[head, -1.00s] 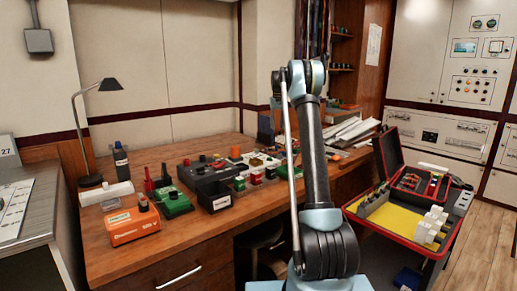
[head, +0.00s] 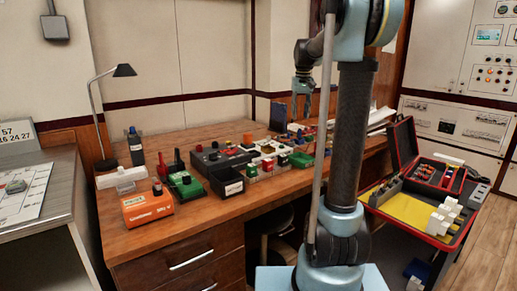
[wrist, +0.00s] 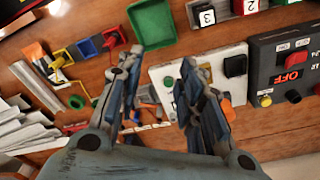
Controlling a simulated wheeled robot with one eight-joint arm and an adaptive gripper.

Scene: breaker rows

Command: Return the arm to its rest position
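My gripper (head: 303,100) hangs pointing down above the far part of the wooden desk, left of my raised arm. In the wrist view my gripper (wrist: 158,85) has its two fingers spread apart, with nothing held between them. The desk top and a white panel (wrist: 232,65) with a black knob and a green button show below and between the fingers. My arm stands upright in the head view and hides part of the desk behind it.
An orange box (head: 147,208) and a lamp (head: 100,85) stand at left. An open red-edged case (head: 398,150) stands at right.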

